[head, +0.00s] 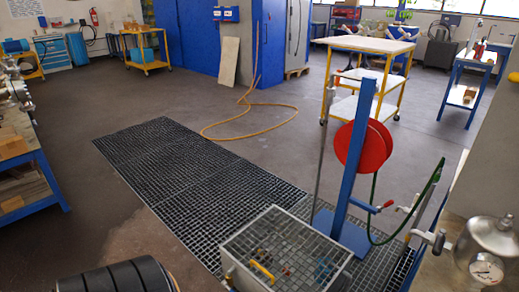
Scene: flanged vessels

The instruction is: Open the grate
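A grey mesh grate (310,236) covers the top of a light metal box at the bottom centre of the head view. It lies flat and looks closed. A yellow handle (262,271) shows at its front left; small coloured things show dimly through the mesh. A long dark floor grating (185,168) is set flush in the floor and runs from the left middle toward the box. I cannot tell which of the two the task means.
A blue post with a red reel (362,146) and green hose stands right behind the box. A metal vessel with a gauge (487,266) is at the lower right. A yellow hose (245,112) lies on otherwise open floor.

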